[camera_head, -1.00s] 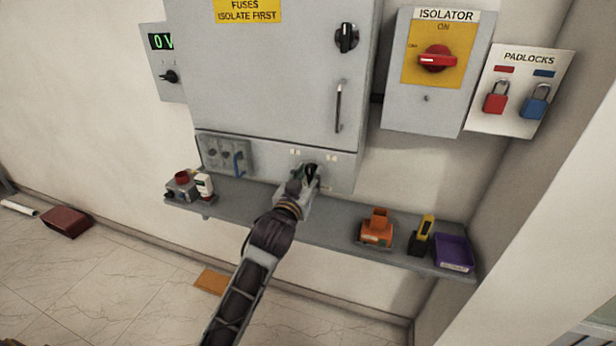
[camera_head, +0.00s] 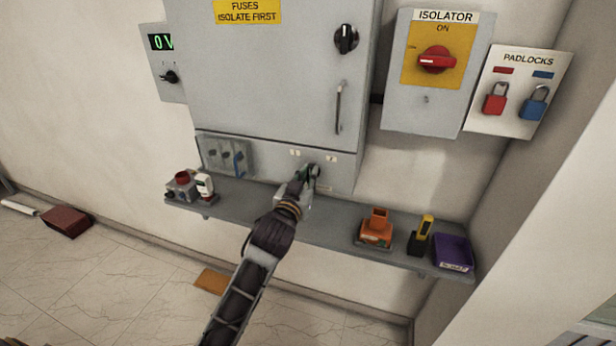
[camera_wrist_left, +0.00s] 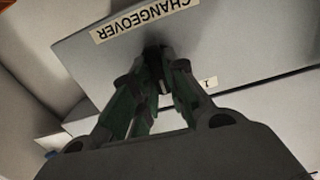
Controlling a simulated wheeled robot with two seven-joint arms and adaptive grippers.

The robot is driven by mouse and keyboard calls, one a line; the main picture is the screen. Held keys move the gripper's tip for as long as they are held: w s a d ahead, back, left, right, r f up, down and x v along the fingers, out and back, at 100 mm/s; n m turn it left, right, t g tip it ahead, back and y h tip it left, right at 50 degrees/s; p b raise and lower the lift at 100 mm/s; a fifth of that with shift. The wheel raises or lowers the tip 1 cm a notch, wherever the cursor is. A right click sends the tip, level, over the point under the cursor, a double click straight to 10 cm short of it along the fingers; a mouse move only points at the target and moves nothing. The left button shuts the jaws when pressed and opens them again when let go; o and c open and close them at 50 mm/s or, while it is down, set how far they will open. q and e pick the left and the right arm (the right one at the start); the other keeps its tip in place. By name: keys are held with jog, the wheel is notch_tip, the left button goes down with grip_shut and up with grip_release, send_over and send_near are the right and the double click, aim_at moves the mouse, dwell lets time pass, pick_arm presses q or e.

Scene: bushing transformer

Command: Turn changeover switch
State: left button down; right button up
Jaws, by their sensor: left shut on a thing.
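The changeover switch is a small dark knob (camera_wrist_left: 158,55) on the grey lower panel, under the label CHANGEOVER (camera_wrist_left: 142,17), which reads upside down in the left wrist view. My left gripper (camera_head: 309,174) is at this panel in the head view, its green-and-black fingers shut on the knob; the fingers also show in the left wrist view (camera_wrist_left: 160,78). The fingers hide most of the knob, so its exact angle cannot be told. My right gripper is not in view.
A grey shelf (camera_head: 335,223) runs just below the panel. An orange holder (camera_head: 376,230), a yellow-and-black tool (camera_head: 422,235) and a purple tray (camera_head: 453,252) stand at its right. The cabinet door handle (camera_head: 338,107) is above.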

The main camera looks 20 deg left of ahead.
pick_arm(q)
jog(key=shift+r+m+p, duration=0.15)
jog(key=shift+m+p, duration=0.25)
jog(key=shift+m, duration=0.1)
jog(key=shift+d+m+p, duration=0.2)
jog(key=shift+m+p, duration=2.2)
jog(key=shift+m, duration=1.3)
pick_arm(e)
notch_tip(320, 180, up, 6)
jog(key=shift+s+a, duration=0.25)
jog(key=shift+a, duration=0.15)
pick_arm(q)
jog(key=c, duration=1.4)
grip_release()
jog(key=shift+f, duration=0.2)
jog(key=shift+c, duration=0.2)
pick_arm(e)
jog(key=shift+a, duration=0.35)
